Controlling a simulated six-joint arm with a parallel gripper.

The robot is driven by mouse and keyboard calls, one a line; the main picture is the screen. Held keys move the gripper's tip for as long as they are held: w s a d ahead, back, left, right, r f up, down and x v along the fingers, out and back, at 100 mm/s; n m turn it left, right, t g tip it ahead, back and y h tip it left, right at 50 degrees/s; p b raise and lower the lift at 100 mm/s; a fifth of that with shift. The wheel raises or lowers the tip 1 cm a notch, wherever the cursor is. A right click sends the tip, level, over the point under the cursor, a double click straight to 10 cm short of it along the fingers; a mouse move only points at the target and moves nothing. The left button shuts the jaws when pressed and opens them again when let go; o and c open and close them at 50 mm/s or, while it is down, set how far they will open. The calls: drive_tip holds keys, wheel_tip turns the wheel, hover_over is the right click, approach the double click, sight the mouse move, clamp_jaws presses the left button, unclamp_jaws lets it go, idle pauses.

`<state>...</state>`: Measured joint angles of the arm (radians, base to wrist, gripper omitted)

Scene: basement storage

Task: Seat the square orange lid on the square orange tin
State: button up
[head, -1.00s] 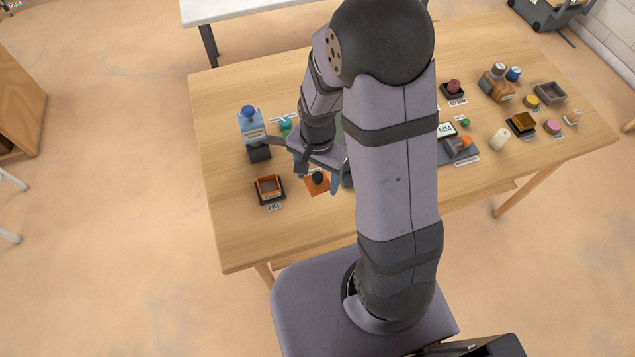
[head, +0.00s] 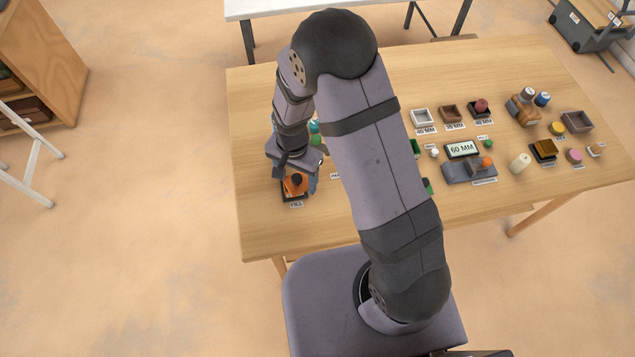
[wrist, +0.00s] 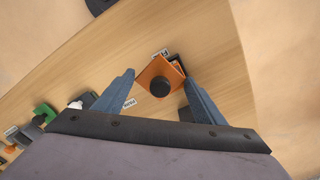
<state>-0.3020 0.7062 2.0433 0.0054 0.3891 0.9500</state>
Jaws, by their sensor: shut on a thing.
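The square orange lid (head: 294,188) with its dark round knob is between the fingers of my gripper (head: 298,184), which is shut on it. The lid also shows in the wrist view (wrist: 150,72), between the fingertips (wrist: 159,73). The square orange tin (wrist: 178,62) is mostly hidden under the lid; a dark and orange corner shows past the lid's far right edge. In the wrist view the lid looks turned and offset against the tin. Whether the lid touches the tin or hangs above it, I cannot tell.
A "FILL" label (head: 297,204) lies in front of the tin, near the table's left front. Green items stand close behind my gripper. The table's left front corner is clear.

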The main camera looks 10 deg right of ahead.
sight(292, 177)
drive_tip(key=shift+w+a+r+m, duration=0.15)
drive_tip(key=shift+w+r+m, duration=0.05)
drive_tip(key=shift+w+m, duration=0.4)
drive_tip(key=shift+w+a+r+m, duration=0.2)
drive_tip(key=shift+w+m, duration=0.35)
drive_tip(key=shift+w, duration=0.1)
drive_tip(key=shift+w+a+r+m, duration=0.15)
drive_tip(key=shift+w+r+m, duration=0.05)
drive_tip(key=shift+w+m, duration=0.4)
drive_tip(key=shift+f, duration=0.2)
drive_tip(key=shift+f+b, duration=2.25)
drive_tip(key=shift+f, duration=0.5)
drive_tip(key=shift+f, duration=0.55)
drive_tip(key=o, duration=1.5)
drive_tip(key=shift+c, duration=0.2)
drive_tip(key=shift+r, duration=0.2)
wheel_tip(292, 177, up, 7)
drive_tip(key=p, duration=0.5)
drive_tip(key=shift+f, duration=0.15)
